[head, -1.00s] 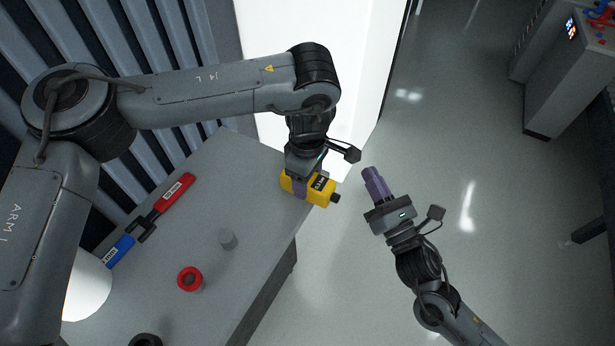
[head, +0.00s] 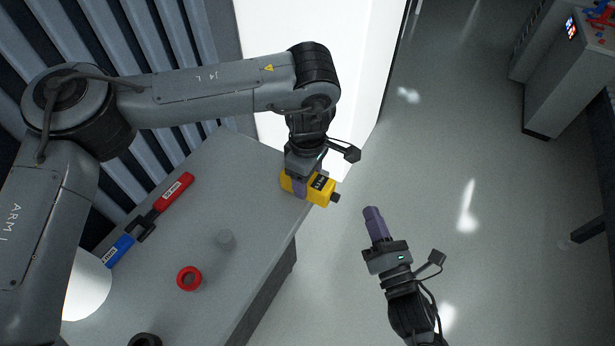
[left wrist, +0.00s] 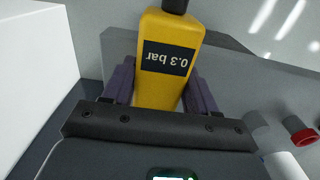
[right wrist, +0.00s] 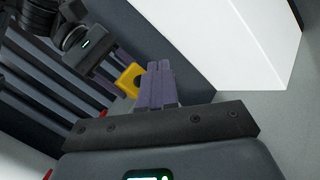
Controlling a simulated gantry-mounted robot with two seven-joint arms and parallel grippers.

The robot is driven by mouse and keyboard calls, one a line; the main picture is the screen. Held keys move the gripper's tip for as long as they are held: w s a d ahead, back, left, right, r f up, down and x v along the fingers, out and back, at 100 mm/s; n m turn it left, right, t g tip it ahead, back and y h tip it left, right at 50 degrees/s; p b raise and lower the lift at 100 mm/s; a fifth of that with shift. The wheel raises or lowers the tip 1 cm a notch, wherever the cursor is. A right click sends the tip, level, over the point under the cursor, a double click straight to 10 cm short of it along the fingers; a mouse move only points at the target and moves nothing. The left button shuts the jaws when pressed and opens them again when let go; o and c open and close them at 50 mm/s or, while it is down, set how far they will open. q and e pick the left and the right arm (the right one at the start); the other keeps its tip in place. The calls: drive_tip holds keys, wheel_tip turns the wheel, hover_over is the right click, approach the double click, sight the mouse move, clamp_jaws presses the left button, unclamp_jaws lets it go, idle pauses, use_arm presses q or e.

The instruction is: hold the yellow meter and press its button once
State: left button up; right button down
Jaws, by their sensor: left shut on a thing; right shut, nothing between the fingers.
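The yellow meter (head: 321,191) is in my left gripper (head: 300,187), at the table's right end in the head view. In the left wrist view the meter (left wrist: 166,88) sits between both purple fingers, and its dark display reads 0.3 bar, upside down. A dark knob is at its far end. My right gripper (head: 374,222) is shut and empty over the floor, below and right of the meter, apart from it. In the right wrist view the meter (right wrist: 130,78) shows just left of the shut fingers (right wrist: 158,85), partly hidden. I cannot make out the button for certain.
A white block (head: 350,60) stands behind the meter. The floor around my right gripper is clear.

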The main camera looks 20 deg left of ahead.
drive_tip(key=a, duration=0.5)
drive_tip(key=shift+w+a, duration=0.3)
drive_tip(key=shift+w, duration=0.05)
use_arm(q)
drive_tip(key=shift+d, duration=0.1)
use_arm(e)
drive_tip(key=shift+a, duration=0.5)
idle(1.9)
drive_tip(key=shift+d, duration=0.15)
drive_tip(key=shift+s+d, duration=0.1)
drive_tip(key=shift+d, duration=0.25)
drive_tip(key=d, duration=0.6)
drive_tip(key=shift+s, duration=0.35)
idle(0.6)
